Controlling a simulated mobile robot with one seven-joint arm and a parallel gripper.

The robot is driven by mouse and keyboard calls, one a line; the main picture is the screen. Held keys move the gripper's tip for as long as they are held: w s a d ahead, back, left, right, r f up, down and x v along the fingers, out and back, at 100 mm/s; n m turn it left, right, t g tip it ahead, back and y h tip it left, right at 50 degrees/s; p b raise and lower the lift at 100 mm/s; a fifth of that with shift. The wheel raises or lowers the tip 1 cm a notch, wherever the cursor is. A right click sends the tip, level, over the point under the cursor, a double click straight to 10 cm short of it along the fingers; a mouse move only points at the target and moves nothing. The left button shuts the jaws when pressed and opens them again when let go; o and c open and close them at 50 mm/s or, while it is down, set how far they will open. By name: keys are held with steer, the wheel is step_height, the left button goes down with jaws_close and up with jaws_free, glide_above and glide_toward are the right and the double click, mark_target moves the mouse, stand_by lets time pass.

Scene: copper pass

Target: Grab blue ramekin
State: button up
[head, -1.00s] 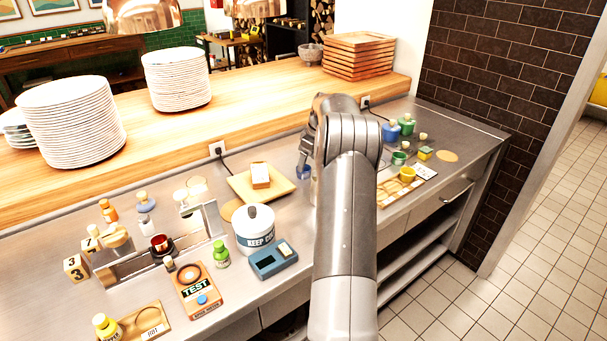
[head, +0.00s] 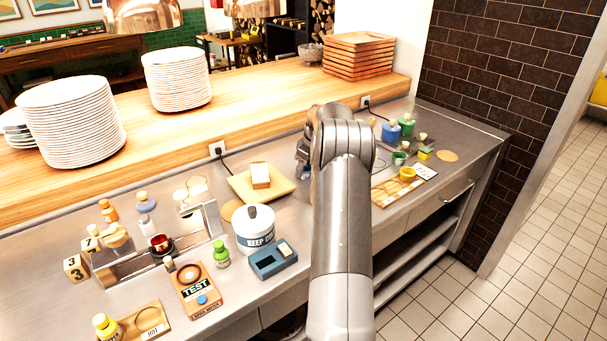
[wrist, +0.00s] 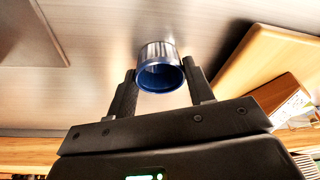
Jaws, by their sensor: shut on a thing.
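The blue ramekin (wrist: 158,52) is a small round cup with a shiny outer wall and a dark blue inside. In the wrist view it sits between the two black fingers of my gripper (wrist: 160,76), one finger against each side. My gripper is shut on it. The ramekin's open mouth faces the wrist camera. In the head view my arm hides most of the gripper, and only a small bit of blue shows at the arm's left edge. I cannot tell whether the ramekin touches the counter.
A white lidded pot (head: 254,235) and a blue-grey box (head: 273,258) stand nearer. Right of the arm are a yellow cup (head: 407,174), a green cup (head: 399,158) and several bottles. A raised wooden ledge runs behind.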

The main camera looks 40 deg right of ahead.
steer(key=shift+c, duration=0.8)
